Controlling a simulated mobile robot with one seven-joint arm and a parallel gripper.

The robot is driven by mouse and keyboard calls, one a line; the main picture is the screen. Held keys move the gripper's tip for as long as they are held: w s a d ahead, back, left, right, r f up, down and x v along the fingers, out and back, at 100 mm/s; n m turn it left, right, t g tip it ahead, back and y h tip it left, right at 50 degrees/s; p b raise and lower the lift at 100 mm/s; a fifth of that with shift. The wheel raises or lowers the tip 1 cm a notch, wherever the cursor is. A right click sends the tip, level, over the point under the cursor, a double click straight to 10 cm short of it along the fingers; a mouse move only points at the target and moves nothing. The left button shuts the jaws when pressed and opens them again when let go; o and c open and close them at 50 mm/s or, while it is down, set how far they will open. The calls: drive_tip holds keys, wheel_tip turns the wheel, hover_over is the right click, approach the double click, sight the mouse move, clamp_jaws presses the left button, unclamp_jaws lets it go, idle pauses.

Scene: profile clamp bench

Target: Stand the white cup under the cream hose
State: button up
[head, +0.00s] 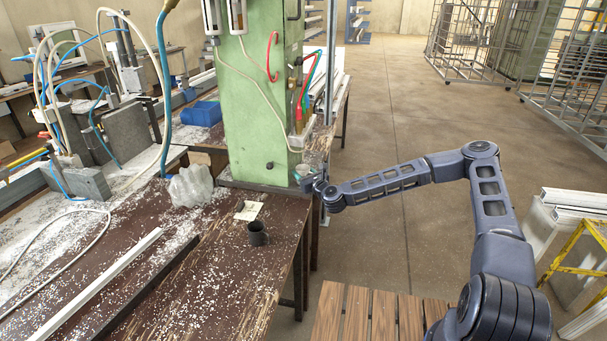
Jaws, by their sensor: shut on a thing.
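My gripper (308,179) is small in the head view, at the right side of the green column's foot. It is shut on a small pale thing (314,160) that looks like the white cup; the fingers and column edge hide part of it. The cream hose (262,99) hangs in a curve across the front of the green column and runs to its right edge, a little above the pale thing. I cannot tell whether the cup touches the bench or stands exactly below the hose end.
The green column (250,120) rises from the brown bench (215,270). A dark cup (257,234) stands near the bench's right edge, by a paper scrap (248,210). A crumpled clear bag (190,186) lies left of the column. Open floor lies right.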

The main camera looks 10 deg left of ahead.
drive_tip(key=shift+f, duration=0.35)
idle(0.4)
drive_tip(key=o, duration=1.1)
drive_tip(key=shift+s, duration=0.1)
drive_tip(key=shift+s+d, duration=0.25)
drive_tip(key=shift+s, duration=0.1)
drive_tip(key=shift+v, duration=4.5)
drive_tip(key=shift+w+d, duration=0.1)
